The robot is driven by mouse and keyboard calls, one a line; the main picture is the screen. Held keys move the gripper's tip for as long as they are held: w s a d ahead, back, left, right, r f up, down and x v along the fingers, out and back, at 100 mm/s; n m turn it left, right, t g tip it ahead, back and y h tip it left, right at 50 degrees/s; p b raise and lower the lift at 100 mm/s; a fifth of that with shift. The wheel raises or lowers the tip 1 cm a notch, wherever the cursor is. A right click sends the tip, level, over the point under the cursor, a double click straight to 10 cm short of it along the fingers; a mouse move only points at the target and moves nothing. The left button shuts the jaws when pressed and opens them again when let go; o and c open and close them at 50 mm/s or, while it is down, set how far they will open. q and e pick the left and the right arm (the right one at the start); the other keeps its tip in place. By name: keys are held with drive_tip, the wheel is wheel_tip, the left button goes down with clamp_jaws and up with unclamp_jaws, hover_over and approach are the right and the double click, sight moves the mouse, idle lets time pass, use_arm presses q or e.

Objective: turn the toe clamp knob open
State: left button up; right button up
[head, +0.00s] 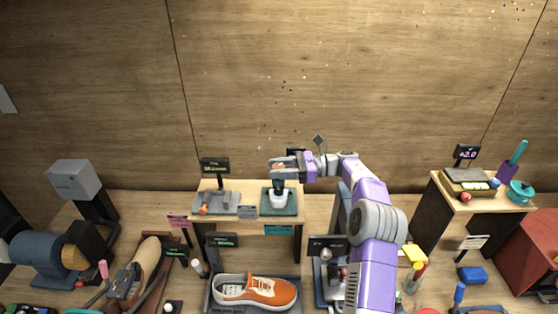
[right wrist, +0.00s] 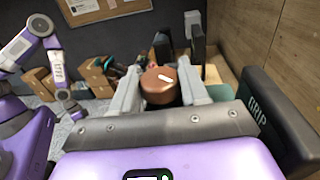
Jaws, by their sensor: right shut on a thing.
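The copper-brown knob (right wrist: 159,87) with a white mark on top sits between the two grey fingers of my right gripper (right wrist: 160,96) in the right wrist view. The fingers are shut on its sides. In the head view my right gripper (head: 281,165) reaches in from the right, above a small stand on the back shelf. The knob there is small and mostly covered by the fingers. A dark post (head: 279,184) and a white part (head: 278,199) show below it on a green base (head: 268,208). My left arm shows at the left of the wrist view; its jaws are too small to read.
An orange sneaker (head: 257,291) lies in a grey tray below the shelf. A grey fixture (head: 217,203) with a display stands left of the green base. A scale (head: 466,182) stands on the right shelf. The wooden wall is close behind.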

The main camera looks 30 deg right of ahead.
drive_tip(key=shift+r, duration=0.2)
idle(0.4)
drive_tip(key=o, duration=1)
drive_tip(key=shift+a+f, duration=0.1)
drive_tip(key=v, duration=0.7)
drive_tip(key=shift+d, duration=0.3)
